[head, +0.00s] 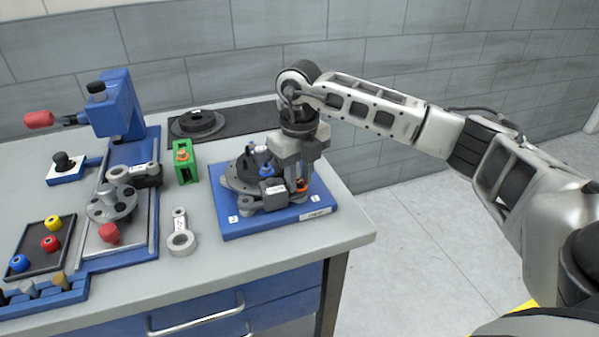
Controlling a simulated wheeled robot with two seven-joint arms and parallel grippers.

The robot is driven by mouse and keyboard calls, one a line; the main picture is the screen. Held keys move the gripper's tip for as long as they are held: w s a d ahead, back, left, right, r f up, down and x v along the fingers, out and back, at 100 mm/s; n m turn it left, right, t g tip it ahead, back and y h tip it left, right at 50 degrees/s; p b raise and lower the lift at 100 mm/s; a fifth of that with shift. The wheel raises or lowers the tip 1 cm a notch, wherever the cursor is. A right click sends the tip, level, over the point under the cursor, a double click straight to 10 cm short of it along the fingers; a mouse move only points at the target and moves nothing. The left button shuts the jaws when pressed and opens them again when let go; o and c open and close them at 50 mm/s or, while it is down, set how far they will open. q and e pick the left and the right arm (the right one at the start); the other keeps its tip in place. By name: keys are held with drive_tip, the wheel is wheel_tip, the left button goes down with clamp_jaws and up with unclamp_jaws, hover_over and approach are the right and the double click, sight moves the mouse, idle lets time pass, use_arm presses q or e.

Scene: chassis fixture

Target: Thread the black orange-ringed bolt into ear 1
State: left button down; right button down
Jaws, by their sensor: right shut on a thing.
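My right gripper (298,181) points down over the right side of the chassis fixture and is shut on the black orange-ringed bolt. The bolt's orange ring (302,186) shows at the fingertips; the fingers hide most of its shaft. The dark round chassis part (238,183) sits on a blue base plate (262,226) with small white labels, too small to read. The bolt is at the part's right edge, close above the plate. I cannot tell which ear is ear 1, or whether the bolt touches its hole. My left gripper is out of view.
A green stand (187,172) with an orange-ringed piece is left of the fixture. A grey ring-ended link (181,242) lies in front. A blue press (119,118), a tray (38,246) of coloured knobs and a black disc (197,124) occupy the left and back. The table's front-right corner is clear.

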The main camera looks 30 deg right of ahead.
drive_tip(key=shift+s+a+f, duration=0.1)
drive_tip(key=shift+s+f, duration=0.05)
drive_tip(key=shift+f, duration=0.1)
drive_tip(key=m+p, duration=0.1)
drive_tip(key=m, duration=0.2)
drive_tip(key=shift+s+r, duration=0.1)
drive_tip(key=shift+r+m, duration=0.1)
drive_tip(key=shift+m, duration=0.8)
drive_tip(key=c, duration=1.2)
unclamp_jaws()
drive_tip(key=shift+o, duration=0.5)
drive_tip(key=shift+r, duration=0.1)
